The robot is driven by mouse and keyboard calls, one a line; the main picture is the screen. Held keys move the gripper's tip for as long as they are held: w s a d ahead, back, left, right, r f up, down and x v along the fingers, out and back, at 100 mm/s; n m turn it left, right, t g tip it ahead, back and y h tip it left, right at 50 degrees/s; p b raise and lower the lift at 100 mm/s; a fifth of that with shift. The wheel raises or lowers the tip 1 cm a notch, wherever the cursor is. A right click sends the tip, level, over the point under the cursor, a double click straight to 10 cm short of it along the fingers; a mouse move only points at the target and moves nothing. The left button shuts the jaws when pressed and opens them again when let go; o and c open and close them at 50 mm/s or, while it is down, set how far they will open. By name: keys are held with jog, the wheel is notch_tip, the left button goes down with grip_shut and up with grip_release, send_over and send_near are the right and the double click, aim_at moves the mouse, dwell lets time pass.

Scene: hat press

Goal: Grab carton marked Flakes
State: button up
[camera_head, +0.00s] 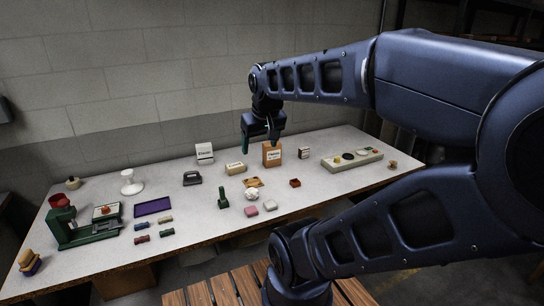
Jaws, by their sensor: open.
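An upright orange-brown carton (272,160) with a pale label stands toward the back of the table. An upright white carton (204,155) with dark lettering stands further left, and a low tan box (236,169) with a label lies between them. The lettering is too small for me to tell surely which one reads Flakes. My gripper (259,143) points down with its fingers apart and empty. In the picture it is just above and slightly left of the orange-brown carton's top; the exact gap in depth is unclear.
The grey table (185,215) carries a green press (75,232) at left, a dark iron (192,178), a purple tray (152,207), a small striped box (303,153) and a control panel (352,160) at right. A wall stands behind.

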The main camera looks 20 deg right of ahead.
jog(key=w+d+r+n+g+h, duration=0.15)
jog(key=w+d+n, duration=0.25)
jog(key=w, duration=0.8)
jog(key=n+g+h, duration=0.3)
jog(key=n, duration=1)
send_over(266, 144)
jog(key=f, duration=1.9)
jog(key=shift+s+a+f, duration=0.15)
jog(key=shift+s+f, duration=0.05)
jog(key=shift+f, duration=0.05)
jog(key=shift+w+d+f, duration=0.15)
jog(key=shift+d+f, duration=0.1)
jog(key=shift+f, duration=0.2)
jog(key=x, duration=1)
jog(key=shift+s+a+f, duration=0.15)
jog(key=shift+s+a, duration=0.05)
jog(key=c, duration=1.3)
